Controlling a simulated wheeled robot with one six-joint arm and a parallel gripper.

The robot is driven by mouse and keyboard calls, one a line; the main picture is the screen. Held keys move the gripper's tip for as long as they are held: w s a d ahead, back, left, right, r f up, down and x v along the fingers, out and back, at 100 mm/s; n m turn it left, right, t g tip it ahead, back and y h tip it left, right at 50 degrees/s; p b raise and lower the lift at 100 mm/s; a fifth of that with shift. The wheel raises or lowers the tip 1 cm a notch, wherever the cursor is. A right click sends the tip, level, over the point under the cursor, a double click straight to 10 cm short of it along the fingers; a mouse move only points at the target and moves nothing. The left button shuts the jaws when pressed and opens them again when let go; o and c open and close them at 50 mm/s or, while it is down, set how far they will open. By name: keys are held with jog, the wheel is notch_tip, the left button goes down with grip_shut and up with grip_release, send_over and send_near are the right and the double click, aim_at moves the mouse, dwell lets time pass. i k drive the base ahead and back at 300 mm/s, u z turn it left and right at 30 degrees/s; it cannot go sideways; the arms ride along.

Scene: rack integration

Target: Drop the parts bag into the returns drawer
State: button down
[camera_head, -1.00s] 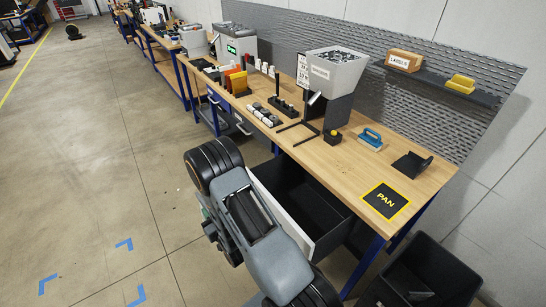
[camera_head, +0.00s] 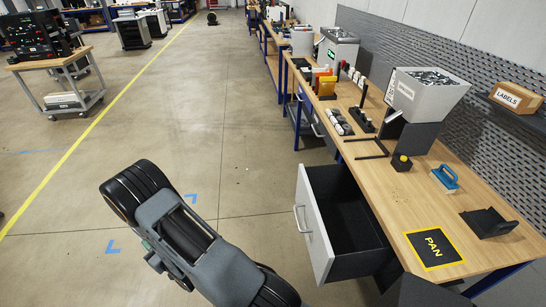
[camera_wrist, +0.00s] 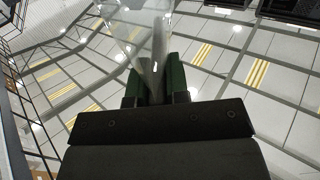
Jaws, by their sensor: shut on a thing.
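The parts bag (camera_wrist: 130,22) is a clear, see-through bag in the wrist view, and its contents are hard to make out. My gripper (camera_wrist: 157,85), with green fingers, is shut on the bag. The wrist camera faces the ceiling. In the head view my arm crosses the lower left over the floor, and the fingers and bag cannot be made out there. A drawer (camera_head: 314,226) with a grey front stands pulled out under the workbench, right of my arm. Its dark inside looks empty where visible.
The wooden workbench (camera_head: 388,178) carries a grey hopper (camera_head: 424,97), a blue-handled tool (camera_head: 446,178), a black-yellow PAN mat (camera_head: 434,248) and a black bracket (camera_head: 488,222). A dark bin (camera_head: 425,292) stands at its front corner.

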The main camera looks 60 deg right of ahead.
aim_at(345, 206)
jog(key=k, duration=0.45)
jog(key=z, duration=1.15)
jog(key=i, duration=0.5)
